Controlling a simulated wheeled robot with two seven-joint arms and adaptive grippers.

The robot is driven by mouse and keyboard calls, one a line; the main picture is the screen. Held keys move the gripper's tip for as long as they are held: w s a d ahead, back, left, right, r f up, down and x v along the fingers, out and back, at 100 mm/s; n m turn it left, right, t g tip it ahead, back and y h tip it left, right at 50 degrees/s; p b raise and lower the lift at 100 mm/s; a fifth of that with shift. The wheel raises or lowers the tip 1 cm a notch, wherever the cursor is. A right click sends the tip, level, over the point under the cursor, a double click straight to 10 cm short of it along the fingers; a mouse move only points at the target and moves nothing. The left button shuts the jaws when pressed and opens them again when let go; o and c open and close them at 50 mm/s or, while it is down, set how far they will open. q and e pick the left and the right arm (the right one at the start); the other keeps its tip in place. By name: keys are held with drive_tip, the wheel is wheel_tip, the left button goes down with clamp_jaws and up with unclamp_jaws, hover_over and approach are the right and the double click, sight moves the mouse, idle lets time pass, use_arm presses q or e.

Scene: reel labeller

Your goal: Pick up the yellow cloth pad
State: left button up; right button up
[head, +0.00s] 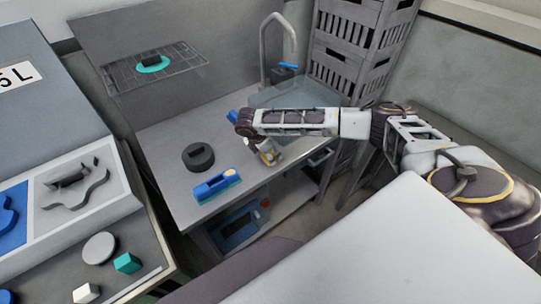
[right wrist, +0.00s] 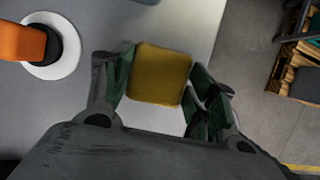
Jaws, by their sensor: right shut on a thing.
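The yellow cloth pad (right wrist: 160,73) is a small square block in the right wrist view. It sits between the green-padded fingers of my right gripper (right wrist: 163,88), which is shut on it. In the head view my right gripper (head: 268,153) is above the right part of the grey counter (head: 160,150), its arm reaching in from the right. Only a small yellowish patch shows at its fingers there. I cannot tell whether the pad is clear of the surface. My left gripper is not in view.
A blue-and-yellow tool with a teal base (head: 216,185) and a dark round object (head: 198,157) stand on the counter left of the gripper. A tap (head: 280,35) and stacked grey crates (head: 350,60) are behind. An orange object (right wrist: 22,42) on a white disc shows in the wrist view.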

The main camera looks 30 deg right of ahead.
drive_tip(key=shift+r, duration=0.1)
wheel_tip(320, 180, up, 10)
drive_tip(key=shift+b, duration=0.45)
idle(0.4)
drive_tip(key=o, duration=0.4)
drive_tip(key=c, duration=0.4)
drive_tip(key=shift+o, duration=0.2)
